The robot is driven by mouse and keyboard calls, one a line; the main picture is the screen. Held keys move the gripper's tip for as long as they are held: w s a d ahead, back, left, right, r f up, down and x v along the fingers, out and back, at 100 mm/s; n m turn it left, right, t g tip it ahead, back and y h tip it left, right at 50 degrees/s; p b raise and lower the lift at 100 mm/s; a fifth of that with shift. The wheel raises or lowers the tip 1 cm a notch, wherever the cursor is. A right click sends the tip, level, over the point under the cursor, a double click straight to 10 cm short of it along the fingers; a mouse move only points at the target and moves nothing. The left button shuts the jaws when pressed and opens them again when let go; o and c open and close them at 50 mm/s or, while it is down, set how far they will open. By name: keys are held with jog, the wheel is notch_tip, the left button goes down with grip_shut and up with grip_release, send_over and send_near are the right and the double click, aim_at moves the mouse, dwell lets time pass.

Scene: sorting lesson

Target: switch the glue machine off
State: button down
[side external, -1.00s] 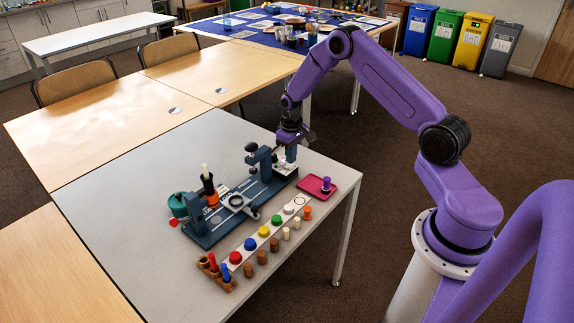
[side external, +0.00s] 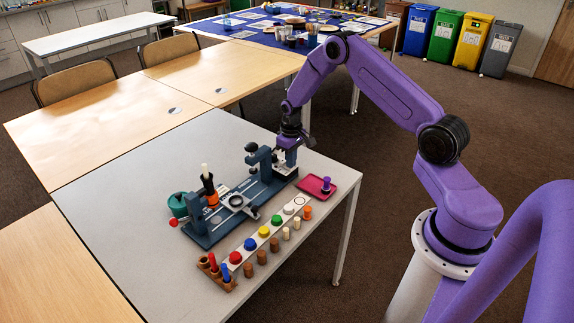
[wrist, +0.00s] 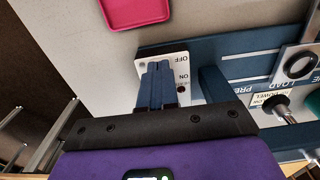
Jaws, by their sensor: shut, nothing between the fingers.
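The glue machine is a long dark blue fixture (side external: 215,229) lying along the table. Its white switch plate, marked OFF and ON, shows in the wrist view (wrist: 180,66) at the machine's end near the pink tray. The lettering is upside down there. My gripper (wrist: 158,66) is shut and empty, with its blue fingertips over this plate, beside the OFF and ON marks. The fingers cover part of the plate, and I cannot make out the switch lever or its position. In the side view my gripper (side external: 282,160) is low at the machine's far right end, partly hidden by its upright.
A pink tray (side external: 332,192) with a purple peg stands right of the machine. A black plunger (wrist: 279,106) and a clamp arm are close beside my fingers. The table's left part is clear.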

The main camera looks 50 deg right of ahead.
notch_tip(320, 180, up, 8)
dwell(1.2)
